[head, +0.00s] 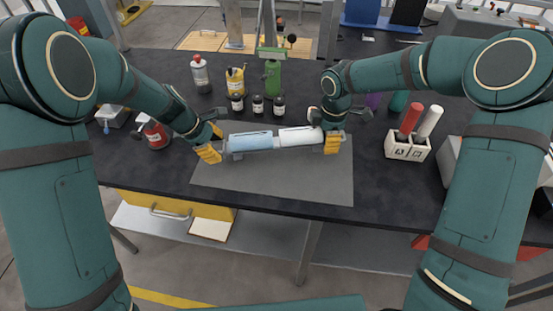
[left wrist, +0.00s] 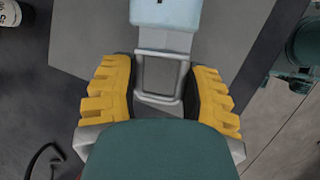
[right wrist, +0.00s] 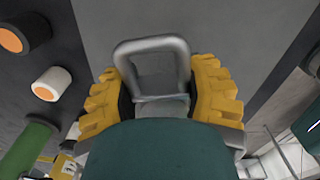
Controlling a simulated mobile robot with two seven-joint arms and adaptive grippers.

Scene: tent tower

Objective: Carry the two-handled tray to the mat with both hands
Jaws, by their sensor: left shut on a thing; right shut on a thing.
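The grey two-handled tray (head: 272,151) is over the back part of the grey mat (head: 270,183) in the head view. It carries a light blue roll (head: 250,139) and a white roll (head: 300,136) end to end. I cannot tell whether the tray touches the mat. My left gripper (head: 213,145) is shut on the tray's left handle, whose loop (left wrist: 160,78) shows between the yellow fingers in the left wrist view. My right gripper (head: 333,137) is shut on the right handle, whose loop (right wrist: 152,46) shows in the right wrist view.
Several small dark jars (head: 257,105), a green bottle (head: 272,77) and a yellow container (head: 236,82) stand behind the mat. A white holder (head: 407,147) with red and white cylinders stands to the right. The mat's front part is clear.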

